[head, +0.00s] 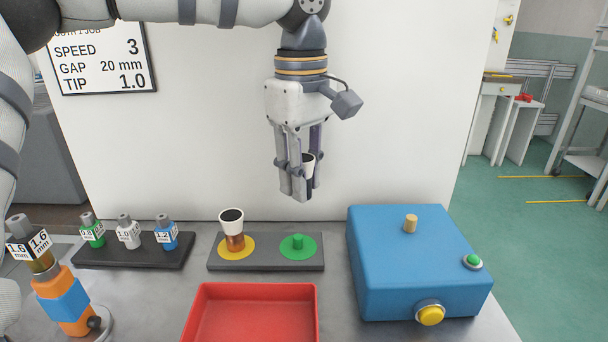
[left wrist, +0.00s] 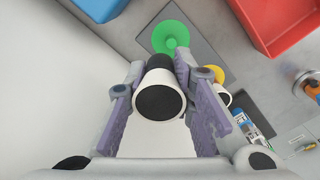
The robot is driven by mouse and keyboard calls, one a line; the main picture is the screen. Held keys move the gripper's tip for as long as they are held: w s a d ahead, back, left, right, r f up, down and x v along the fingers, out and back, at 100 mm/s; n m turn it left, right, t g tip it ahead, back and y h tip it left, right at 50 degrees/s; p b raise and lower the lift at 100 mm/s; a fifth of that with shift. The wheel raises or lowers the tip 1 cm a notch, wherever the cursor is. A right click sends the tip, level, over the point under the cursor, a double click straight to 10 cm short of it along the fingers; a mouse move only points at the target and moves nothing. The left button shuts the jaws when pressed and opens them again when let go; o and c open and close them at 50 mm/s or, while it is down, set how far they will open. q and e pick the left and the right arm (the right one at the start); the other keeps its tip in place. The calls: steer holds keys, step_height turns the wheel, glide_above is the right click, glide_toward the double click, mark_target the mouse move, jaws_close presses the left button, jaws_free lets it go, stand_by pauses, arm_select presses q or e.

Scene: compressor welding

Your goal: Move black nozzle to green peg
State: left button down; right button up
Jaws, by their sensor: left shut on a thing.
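My left gripper (head: 301,188) hangs in the air, pointing down, above the grey stand. It is shut on the black nozzle (head: 308,165), which has a white upper band and a dark lower part. In the left wrist view the nozzle (left wrist: 159,97) sits between both fingers, its round dark end facing the camera. The green peg (head: 298,241) stands empty on a green disc, below the gripper and clear of the nozzle. The left wrist view also shows the peg (left wrist: 171,43) just beyond the nozzle. My right gripper is not in view.
The stand (head: 266,264) also has a yellow disc (head: 247,252) bearing a copper-brown nozzle with a white top (head: 233,228). A black rack (head: 135,262) holds small labelled tips. A red tray (head: 204,312), blue box (head: 395,265) and orange torch (head: 73,324) stand nearby.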

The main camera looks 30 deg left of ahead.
mark_target(299, 237)
arm_select(q)
steer(key=shift+s+d+f, duration=0.1)
steer(key=shift+s+f, duration=0.15)
steer(key=shift+f, duration=0.65)
steer(key=shift+s+a+f, duration=0.1)
steer(key=shift+s+f, duration=0.2)
steer(key=shift+f, duration=0.65)
steer(key=shift+s+d+f, duration=0.1)
steer(key=shift+s+f, duration=0.15)
steer(key=shift+f, duration=0.65)
steer(key=shift+f, duration=0.4)
steer(key=shift+f, duration=1.1)
steer(key=c, duration=1.3)
jaws_free()
step_height(299, 237, up, 12)
steer(key=shift+s, duration=0.15)
